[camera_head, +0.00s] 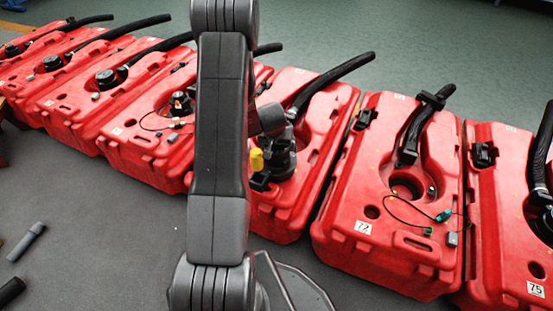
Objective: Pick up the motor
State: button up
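A black motor-like unit (281,160) sits in the recess of the red tank (318,92) just right of my arm. A yellow part (256,160) shows at its left side. My arm's upright link hides the left part of this tank. A dark grey end part of my arm, seemingly my gripper (271,119), shows just above the black unit. Its fingers cannot be made out, and I cannot tell whether it touches the unit or is open or shut.
Several red tanks stand in a row across the floor, with black hoses rising from them. The tank marked 72 (345,190) has an open round hole and loose wires with green connectors (443,216).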

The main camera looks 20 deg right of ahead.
jog(key=c, duration=1.1)
jog(key=shift+o, duration=0.2)
jog(key=shift+r, duration=0.1)
